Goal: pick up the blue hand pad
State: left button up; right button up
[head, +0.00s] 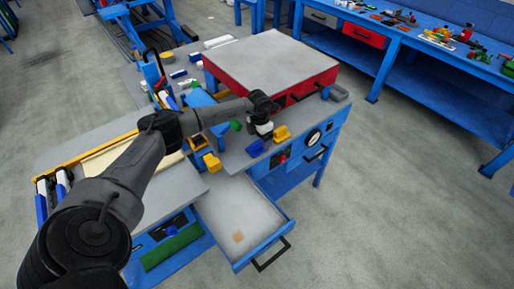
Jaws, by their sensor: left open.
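A small blue block, which looks like the blue hand pad (255,148), lies on the grey worktop near its front edge. My left gripper (264,131) points down just above and behind the blue pad, slightly to its right. It is open; its pale fingertips show small, and I cannot tell whether they touch anything. The blue pad appears outside the fingers.
Yellow blocks lie to the right (281,134) and left (212,162) of the pad, and a green piece (236,125) behind it. A red cabinet (270,62) stands behind. An open drawer (240,217) juts out in front. A blue bench (420,45) stands far right.

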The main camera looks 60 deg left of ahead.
aim_at(259, 141)
pick_arm(q)
notch_tip(259, 141, down, 5)
jog(key=shift+r, duration=0.2)
jog(key=c, duration=1.1)
jog(key=shift+r, duration=0.1)
jog(key=shift+r, duration=0.55)
jog(key=r, duration=0.3)
jog(key=shift+d+r, duration=0.15)
jog(key=shift+d, duration=0.1)
jog(key=w+d+r, duration=0.1)
jog(key=d+r, duration=0.2)
jog(key=d, duration=0.2)
jog(key=w+d+r+p, duration=0.1)
jog(key=d+r, duration=0.2)
jog(key=d, duration=0.3)
jog(key=shift+r, duration=0.25)
